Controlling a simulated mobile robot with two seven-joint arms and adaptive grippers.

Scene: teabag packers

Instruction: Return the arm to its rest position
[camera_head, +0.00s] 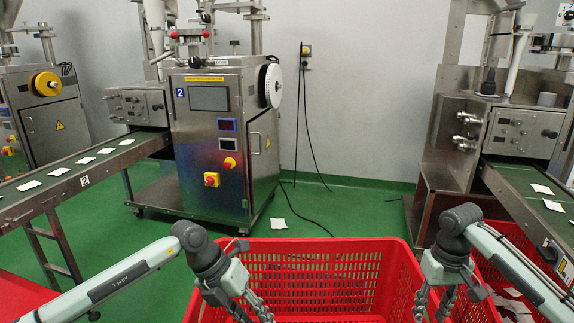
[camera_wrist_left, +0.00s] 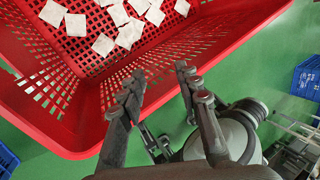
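My left gripper (camera_head: 254,312) hangs at the front left side of the red crate (camera_head: 325,246), fingers pointing down. In the left wrist view its fingers (camera_wrist_left: 160,78) are apart with nothing between them. That view also shows a red crate (camera_wrist_left: 85,125) with several white teabags (camera_wrist_left: 103,44) in it, beyond the fingertips. My right gripper (camera_head: 433,305) hangs over the right side of the middle crate, fingers pointing down with a gap between them and nothing visible held. Its fingertips are near the bottom edge of the head view.
A second red crate (camera_head: 510,243) at the right holds several teabags (camera_head: 512,305). Conveyors with teabags run in at left (camera_head: 75,178) and right (camera_head: 530,200). A steel packing machine (camera_head: 215,140) stands behind.

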